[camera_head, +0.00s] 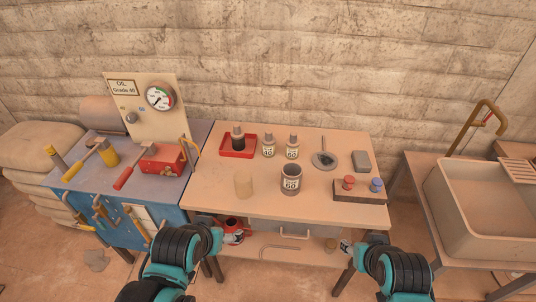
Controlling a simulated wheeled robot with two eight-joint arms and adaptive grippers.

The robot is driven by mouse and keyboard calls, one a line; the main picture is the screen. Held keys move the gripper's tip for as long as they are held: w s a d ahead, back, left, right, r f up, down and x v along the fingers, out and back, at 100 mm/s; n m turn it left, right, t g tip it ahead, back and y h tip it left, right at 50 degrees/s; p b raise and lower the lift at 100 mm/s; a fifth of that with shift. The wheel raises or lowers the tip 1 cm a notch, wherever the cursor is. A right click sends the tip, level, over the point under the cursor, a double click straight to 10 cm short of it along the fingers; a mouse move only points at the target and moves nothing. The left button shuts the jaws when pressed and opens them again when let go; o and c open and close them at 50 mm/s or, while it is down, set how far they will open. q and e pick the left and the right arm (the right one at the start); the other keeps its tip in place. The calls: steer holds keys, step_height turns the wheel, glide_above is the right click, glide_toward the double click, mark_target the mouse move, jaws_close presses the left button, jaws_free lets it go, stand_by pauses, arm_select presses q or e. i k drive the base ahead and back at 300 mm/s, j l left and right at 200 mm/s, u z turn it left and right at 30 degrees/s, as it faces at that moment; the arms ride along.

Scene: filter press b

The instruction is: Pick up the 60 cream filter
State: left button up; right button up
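A plain cream cylinder (243,184) stands on the front left of the tan table; no number is readable on it. A dark grey cylinder (291,180) with a cream label that appears to read 60 stands to its right. Two small bottles with cream labels stand behind them, a left one (268,147) and a right one (292,148); their numbers are small. My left gripper (234,236) is below the table's front edge, apart from the cylinders. My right gripper (346,246) is also below that edge, further right. Their fingers are too small to judge.
A red tray (238,152) holds a dark bottle. A round metal dish (324,160), a grey block (361,161) and a wooden stand (358,190) with red and blue knobs occupy the right side. A blue bench (75,178) with a gauge panel adjoins left; a sink (480,215) stands right.

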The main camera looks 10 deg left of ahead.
mark_target(293, 143)
steer(key=i+z, duration=0.35)
steer(key=i+j+z, duration=0.2)
steer(key=z, duration=0.15)
steer(key=i+j+z, duration=0.35)
steer(key=i+l, duration=0.05)
steer(key=l, duration=0.05)
